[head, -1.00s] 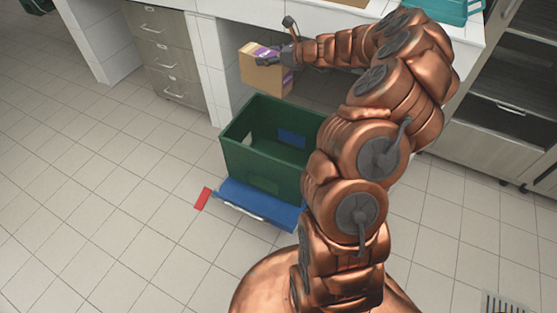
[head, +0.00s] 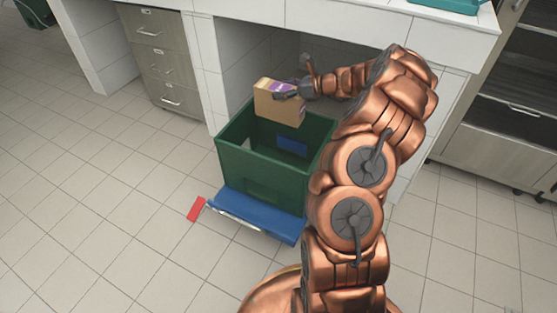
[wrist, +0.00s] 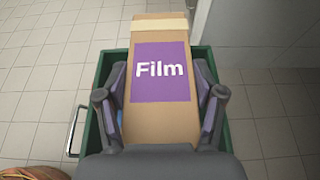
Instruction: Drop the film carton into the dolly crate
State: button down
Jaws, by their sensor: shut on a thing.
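The film carton (head: 277,103) is a tan box with a purple label. In the wrist view the carton (wrist: 161,72) reads "Film" and sits between both fingers of my gripper (wrist: 160,110), which is shut on it. In the head view my gripper (head: 290,90) holds the carton over the back part of the green dolly crate (head: 246,166), near its rim. The crate is open at the top and stands on a blue dolly (head: 256,214). In the wrist view the crate's rim (wrist: 93,130) shows below and around the carton.
A white tiled counter (head: 380,30) stands behind the crate, with an open space under it. A drawer cabinet (head: 163,62) is at the back left. A red marker (head: 196,208) lies on the floor beside the dolly. The tiled floor at left is clear.

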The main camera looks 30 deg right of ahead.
jog(key=shift+f+b, duration=2.5)
jog(key=shift+b, duration=0.1)
jog(key=shift+c, duration=0.3)
grip_release()
jog(key=shift+s, duration=0.1)
jog(key=v, duration=1.2)
jog(key=shift+r, duration=0.1)
